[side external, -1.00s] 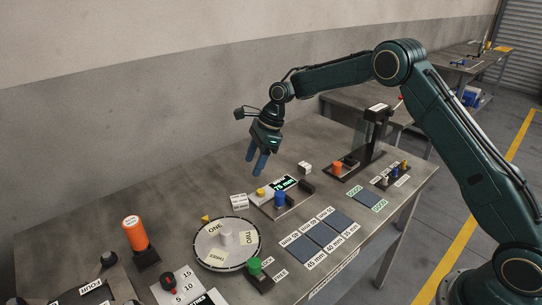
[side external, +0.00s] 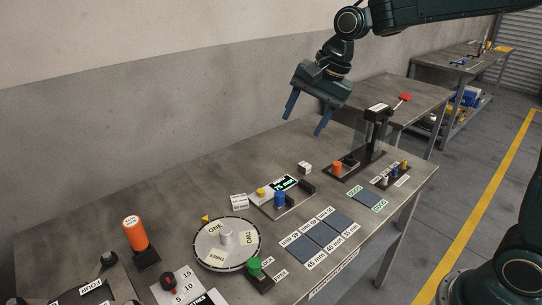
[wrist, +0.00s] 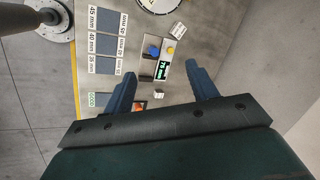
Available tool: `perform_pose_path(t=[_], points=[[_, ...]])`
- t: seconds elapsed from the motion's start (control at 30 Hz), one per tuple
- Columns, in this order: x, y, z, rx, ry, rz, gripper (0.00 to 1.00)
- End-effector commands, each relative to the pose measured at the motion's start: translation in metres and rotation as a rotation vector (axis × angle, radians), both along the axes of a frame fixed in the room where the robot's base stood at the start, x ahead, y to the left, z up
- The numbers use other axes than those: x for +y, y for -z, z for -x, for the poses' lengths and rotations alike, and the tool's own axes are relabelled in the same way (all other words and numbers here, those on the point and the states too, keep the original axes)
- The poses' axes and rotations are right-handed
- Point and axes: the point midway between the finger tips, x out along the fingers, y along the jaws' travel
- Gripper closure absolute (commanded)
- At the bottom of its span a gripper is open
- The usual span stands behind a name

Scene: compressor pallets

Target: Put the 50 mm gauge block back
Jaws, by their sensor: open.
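My gripper (side external: 305,122) is open and empty, held high above the back right part of the bench. Its two blue fingers are spread apart, and they also show in the wrist view (wrist: 161,72). A small white block (side external: 305,168) stands on the bench behind the gauge station (side external: 291,208). A white labelled piece (side external: 238,201) stands left of the station; its print is too small to read. I cannot tell which, if either, is the 50 mm gauge block. The station has a display (side external: 284,183) that appears to read 75 mm, a blue knob and a yellow button.
Dark blue pads (side external: 322,234) with millimetre labels lie at the front. A round turntable (side external: 227,262), an orange cylinder (side external: 134,234) and a green button (side external: 254,266) are left. A black stand (side external: 373,142) and small peg rack (side external: 390,181) are right. The back left bench is clear.

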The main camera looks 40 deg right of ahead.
Motion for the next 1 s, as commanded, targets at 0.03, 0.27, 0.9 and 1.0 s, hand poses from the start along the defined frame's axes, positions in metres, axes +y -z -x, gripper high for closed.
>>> perform_pose_path(t=[0.03,0.27,0.9,1.0], points=[[-0.001,-0.008,0.014,-0.021,-0.041,0.025,0.42],[-0.007,-0.027,0.072,-0.096,-0.242,0.141,0.42],[-0.03,-0.017,0.227,-0.236,-0.784,0.487,0.42],[-0.033,-0.01,0.244,-0.247,-0.85,0.531,0.42]])
